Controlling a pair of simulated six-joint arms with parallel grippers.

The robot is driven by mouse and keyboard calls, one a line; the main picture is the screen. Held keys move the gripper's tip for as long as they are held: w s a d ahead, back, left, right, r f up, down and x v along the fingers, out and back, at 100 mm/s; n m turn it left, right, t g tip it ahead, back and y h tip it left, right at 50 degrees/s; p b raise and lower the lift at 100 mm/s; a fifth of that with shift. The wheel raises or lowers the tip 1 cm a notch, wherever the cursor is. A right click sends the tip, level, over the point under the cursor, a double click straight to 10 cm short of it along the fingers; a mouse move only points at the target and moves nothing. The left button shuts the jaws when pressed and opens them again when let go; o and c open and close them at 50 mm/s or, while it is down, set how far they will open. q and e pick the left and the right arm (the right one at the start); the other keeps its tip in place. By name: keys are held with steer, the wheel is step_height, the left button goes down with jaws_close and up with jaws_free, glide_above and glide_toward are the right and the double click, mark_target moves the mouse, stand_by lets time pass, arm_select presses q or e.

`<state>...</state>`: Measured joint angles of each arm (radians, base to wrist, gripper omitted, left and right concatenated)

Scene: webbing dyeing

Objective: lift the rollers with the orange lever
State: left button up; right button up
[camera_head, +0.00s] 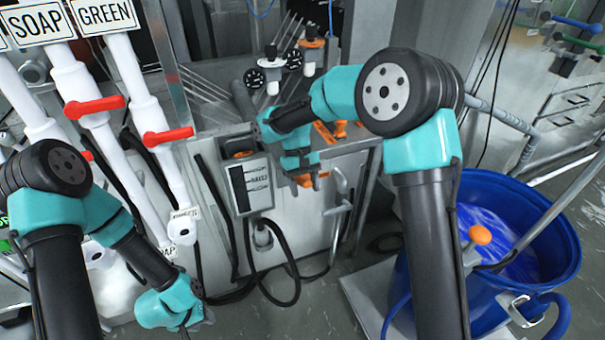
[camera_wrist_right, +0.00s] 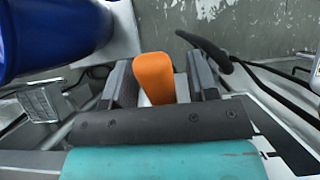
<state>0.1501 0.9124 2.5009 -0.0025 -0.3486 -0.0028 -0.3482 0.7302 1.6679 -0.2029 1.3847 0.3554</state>
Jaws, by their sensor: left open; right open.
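The orange lever's knob (camera_wrist_right: 153,76) stands upright between the two fingers of my right gripper (camera_wrist_right: 162,82) in the right wrist view. The fingers are open, with a finger on each side of the knob; I cannot tell whether either touches it. In the head view my right gripper (camera_head: 304,176) is at the front of the steel machine, right of the control box, and orange shows at its fingers. The rollers are not clearly made out.
A blue barrel (camera_head: 572,245) with blue liquid stands at the right, with another orange-knobbed handle (camera_head: 480,235) by it. White pipes with red valve handles (camera_head: 168,137) rise at the left. A grey control box (camera_head: 249,187) and a looped black hose (camera_head: 290,268) are near the middle.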

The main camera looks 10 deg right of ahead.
steer(key=v, duration=1.7)
steer(key=shift+w, duration=0.2)
steer(key=shift+d+r, duration=0.1)
